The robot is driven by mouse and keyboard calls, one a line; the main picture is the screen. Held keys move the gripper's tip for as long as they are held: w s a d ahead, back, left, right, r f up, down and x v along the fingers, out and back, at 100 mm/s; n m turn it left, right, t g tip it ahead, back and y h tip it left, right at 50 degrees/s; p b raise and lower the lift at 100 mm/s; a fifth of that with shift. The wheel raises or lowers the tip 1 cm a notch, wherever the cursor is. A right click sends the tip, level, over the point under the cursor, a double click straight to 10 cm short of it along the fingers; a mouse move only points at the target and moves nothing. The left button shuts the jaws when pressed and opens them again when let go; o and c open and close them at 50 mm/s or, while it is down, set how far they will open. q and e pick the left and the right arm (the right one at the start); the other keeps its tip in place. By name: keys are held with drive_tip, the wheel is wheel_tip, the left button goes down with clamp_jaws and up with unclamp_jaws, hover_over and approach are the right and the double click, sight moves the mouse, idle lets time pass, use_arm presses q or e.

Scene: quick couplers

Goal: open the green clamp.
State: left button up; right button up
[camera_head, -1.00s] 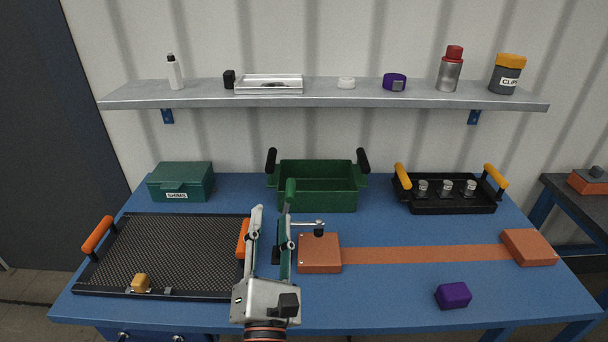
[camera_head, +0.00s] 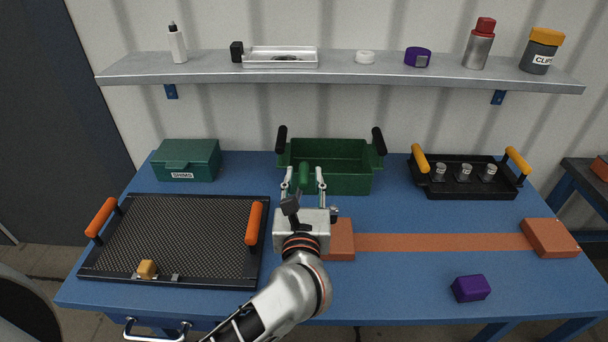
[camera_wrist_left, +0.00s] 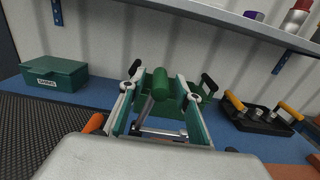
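The green clamp's handle (camera_head: 303,176) stands upright near the left end of the orange strip, in front of the green bin. In the left wrist view the green handle (camera_wrist_left: 162,85) shows between my left gripper's fingers, with a metal bar below it. My left gripper (camera_head: 304,179) is open, its fingers pointing away from me on either side of the handle. A gap shows on both sides, so it does not seem to grip. The gripper body hides most of the clamp's base and arm in the head view. My right gripper is not in view.
A green bin (camera_head: 330,184) stands just behind the clamp. A black mesh tray (camera_head: 180,235) with orange handles lies left. An orange block (camera_head: 341,240) sits right beside the gripper. A purple block (camera_head: 470,288) lies front right. A shelf (camera_head: 380,79) runs above.

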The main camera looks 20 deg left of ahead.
use_arm(q)
drive_tip(key=shift+w+a, duration=0.15)
drive_tip(key=shift+w, duration=0.3)
clamp_jaws()
